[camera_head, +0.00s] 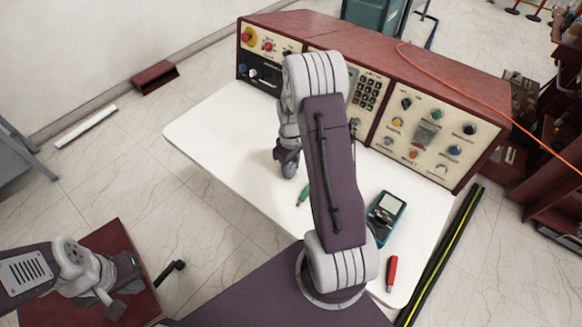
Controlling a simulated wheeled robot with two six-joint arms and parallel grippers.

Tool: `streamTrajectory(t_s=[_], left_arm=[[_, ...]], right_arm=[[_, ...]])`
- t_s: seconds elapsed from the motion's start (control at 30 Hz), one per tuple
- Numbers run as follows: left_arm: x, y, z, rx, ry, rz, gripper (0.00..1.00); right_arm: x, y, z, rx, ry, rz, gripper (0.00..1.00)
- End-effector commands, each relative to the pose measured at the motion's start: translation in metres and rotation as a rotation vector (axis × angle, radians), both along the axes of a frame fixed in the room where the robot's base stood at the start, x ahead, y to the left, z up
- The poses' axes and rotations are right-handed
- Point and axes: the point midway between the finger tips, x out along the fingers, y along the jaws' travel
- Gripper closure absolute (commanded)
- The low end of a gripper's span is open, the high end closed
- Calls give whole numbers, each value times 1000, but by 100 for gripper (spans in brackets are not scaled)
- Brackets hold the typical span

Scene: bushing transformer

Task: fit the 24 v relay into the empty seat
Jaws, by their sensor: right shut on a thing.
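My right arm reaches up the middle of the view over the white table. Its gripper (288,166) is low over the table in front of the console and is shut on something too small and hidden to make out. I cannot pick out the 24 v relay. The red console (340,38) stands along the table's back edge, with cream panels of knobs and buttons. My arm covers part of its middle, and I cannot identify an empty seat. My left gripper (112,304) is at the lower left, away from the table; I cannot tell its opening.
On the white table (225,130) lie a green-handled tool (303,195), a teal meter (386,213) and a red-handled screwdriver (391,273). An orange cable (470,96) trails over the console's right side. The table's left part is clear.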

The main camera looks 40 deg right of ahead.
Motion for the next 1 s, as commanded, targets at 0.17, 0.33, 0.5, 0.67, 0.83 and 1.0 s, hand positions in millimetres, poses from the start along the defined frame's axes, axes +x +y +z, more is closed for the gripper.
streamTrajectory(t_s=[0.17,0.33,0.5,0.67,0.83,1.0], left_arm=[[0,0,0,0,0,0,100],[0,0,-1,0,0,0,100],[0,0,-1,0,0,0,100],[0,0,0,0,0,0,100],[0,0,5,0,0,0,100],[0,0,13,0,0,0,100]], right_arm=[[0,0,1,-1,-1,0,100],[0,0,-2,0,0,0,54],[0,0,-2,0,0,0,46],[0,0,-1,-1,-1,0,46],[2,-1,25,-2,-6,0,46],[2,-1,71,-2,-6,0,46]])
